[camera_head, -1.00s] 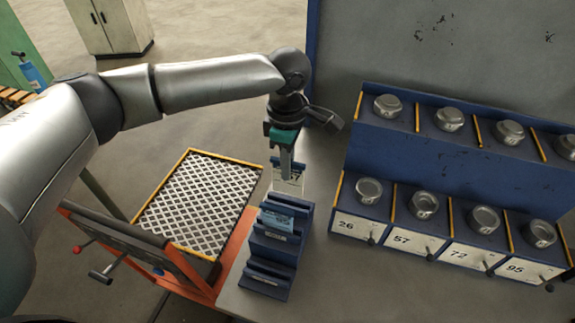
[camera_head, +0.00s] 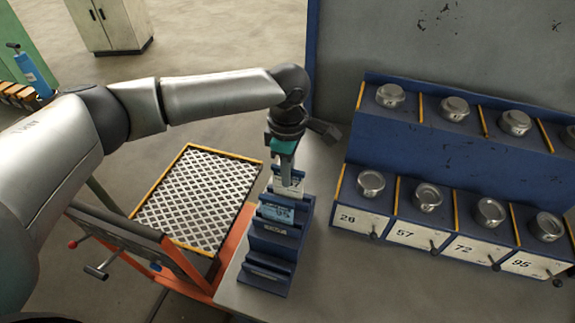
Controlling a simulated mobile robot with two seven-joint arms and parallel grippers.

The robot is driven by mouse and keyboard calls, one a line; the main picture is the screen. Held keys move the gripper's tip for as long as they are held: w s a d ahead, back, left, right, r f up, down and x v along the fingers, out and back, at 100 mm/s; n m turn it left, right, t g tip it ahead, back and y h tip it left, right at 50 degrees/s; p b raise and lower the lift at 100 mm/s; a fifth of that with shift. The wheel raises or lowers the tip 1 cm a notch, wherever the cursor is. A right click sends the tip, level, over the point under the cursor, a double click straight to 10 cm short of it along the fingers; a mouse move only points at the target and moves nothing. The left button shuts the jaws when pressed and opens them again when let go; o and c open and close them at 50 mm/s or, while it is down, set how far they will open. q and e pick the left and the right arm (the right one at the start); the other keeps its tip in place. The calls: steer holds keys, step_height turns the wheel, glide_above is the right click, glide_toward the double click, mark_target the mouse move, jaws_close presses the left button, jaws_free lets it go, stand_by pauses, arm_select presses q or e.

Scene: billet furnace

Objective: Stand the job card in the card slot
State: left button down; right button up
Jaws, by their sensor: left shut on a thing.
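The job card (camera_head: 288,190) is a small pale card, held upright at the back of the blue stepped card rack (camera_head: 268,286). My left gripper (camera_head: 287,178) points down and is shut on its top edge. The card's lower edge meets the rack's rear step in the picture; I cannot tell whether it is inside a slot. Another card, light blue (camera_head: 277,213), stands in the rack just in front of it. My right gripper is not in view.
The rack stands near the left edge of the grey bench (camera_head: 330,285). A blue two-tier stand (camera_head: 430,165) with metal cups and numbered labels is to the right. An orange-framed cart (camera_head: 225,262) with a mesh tray (camera_head: 200,195) is to the left.

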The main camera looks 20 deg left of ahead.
arm_select(q)
steer(key=shift+f, duration=0.45)
steer(key=c, duration=0.8)
jaws_free()
steer(key=shift+c, duration=0.2)
steer(key=shift+r, duration=0.1)
